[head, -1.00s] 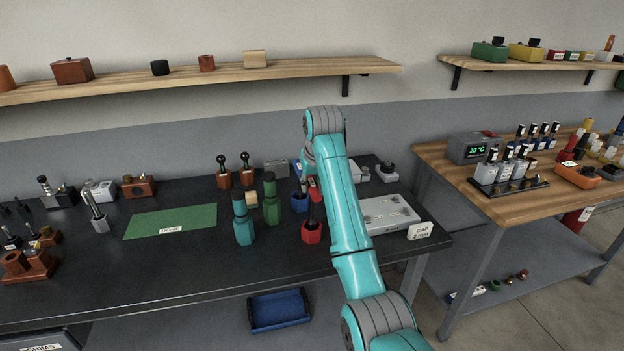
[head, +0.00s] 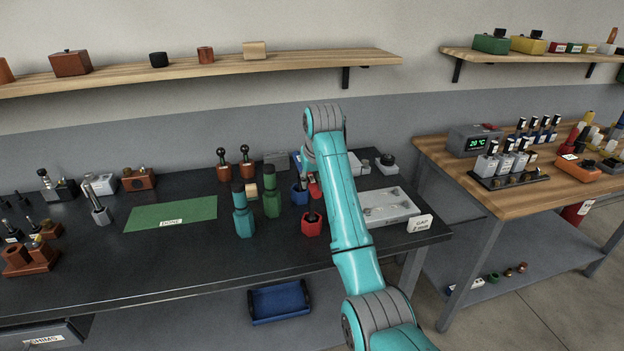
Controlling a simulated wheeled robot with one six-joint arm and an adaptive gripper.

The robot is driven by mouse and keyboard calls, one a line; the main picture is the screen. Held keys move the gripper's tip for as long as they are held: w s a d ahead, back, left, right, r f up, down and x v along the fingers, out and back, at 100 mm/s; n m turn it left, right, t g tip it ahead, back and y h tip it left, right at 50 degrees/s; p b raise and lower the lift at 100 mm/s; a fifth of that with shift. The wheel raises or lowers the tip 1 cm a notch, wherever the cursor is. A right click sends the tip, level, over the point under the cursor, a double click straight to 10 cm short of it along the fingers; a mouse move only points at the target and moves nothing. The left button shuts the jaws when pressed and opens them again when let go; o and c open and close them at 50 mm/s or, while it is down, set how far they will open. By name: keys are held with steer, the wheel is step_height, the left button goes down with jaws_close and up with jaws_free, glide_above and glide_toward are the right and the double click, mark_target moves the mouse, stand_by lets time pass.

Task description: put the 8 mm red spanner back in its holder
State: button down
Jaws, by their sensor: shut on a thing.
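The red holder (head: 312,226) stands upright near the front of the black bench, just left of my arm, with a dark opening at its top. A small red piece (head: 314,188), which looks like the red spanner, shows above and behind that holder at my arm's left edge. My gripper (head: 312,180) is shut on it, mostly hidden behind my arm. The spanner appears apart from the holder. Its size marking and most of its length cannot be seen.
A teal holder (head: 243,222), a green holder (head: 271,205) and a blue holder (head: 299,194) stand close by on the left. A grey tray (head: 390,207) and a gap sign (head: 419,224) are to the right. The bench in front is clear.

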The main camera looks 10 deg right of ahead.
steer(key=shift+f, duration=1.3)
steer(key=c, duration=0.8)
jaws_free()
steer(key=shift+f, duration=0.1)
steer(key=v, duration=0.7)
steer(key=shift+s+r, duration=0.1)
steer(key=shift+r, duration=0.2)
